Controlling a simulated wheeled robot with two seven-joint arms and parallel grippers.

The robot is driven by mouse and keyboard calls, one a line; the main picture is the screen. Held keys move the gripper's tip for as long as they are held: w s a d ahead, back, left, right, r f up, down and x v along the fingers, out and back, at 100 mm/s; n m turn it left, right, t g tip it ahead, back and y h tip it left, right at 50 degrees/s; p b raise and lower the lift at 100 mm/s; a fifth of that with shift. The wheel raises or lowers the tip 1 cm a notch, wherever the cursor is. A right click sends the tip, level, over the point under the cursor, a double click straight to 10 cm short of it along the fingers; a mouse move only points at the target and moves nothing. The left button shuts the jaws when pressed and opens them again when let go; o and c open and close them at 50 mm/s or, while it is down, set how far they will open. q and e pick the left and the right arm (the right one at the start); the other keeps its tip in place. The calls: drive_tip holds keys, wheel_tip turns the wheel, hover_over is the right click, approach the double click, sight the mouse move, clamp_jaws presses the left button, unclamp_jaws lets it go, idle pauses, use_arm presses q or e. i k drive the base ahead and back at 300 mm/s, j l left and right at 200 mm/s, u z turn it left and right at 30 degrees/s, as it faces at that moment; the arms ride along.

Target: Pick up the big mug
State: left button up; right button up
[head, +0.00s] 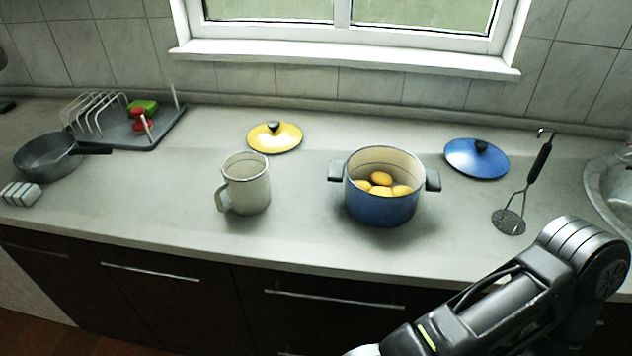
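The big mug (248,187) is a pale, cream-grey enamel mug standing upright on the counter, left of the blue pot. Its handle (224,196) is on its left side, turned toward the front. Nothing touches the mug. My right arm comes in at the lower right, in front of the counter, and its gripper is outside the picture. My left gripper and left arm are not in view.
A blue pot (381,208) holding several yellow items stands right of the mug. A yellow lid (274,138) lies behind it. A blue lid (477,158), masher (510,220), dish rack (160,128) and grey pan (45,158) lie farther off. The counter left of the mug (150,195) is clear.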

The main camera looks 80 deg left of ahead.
sight(245, 172)
drive_tip(key=u, duration=3.35)
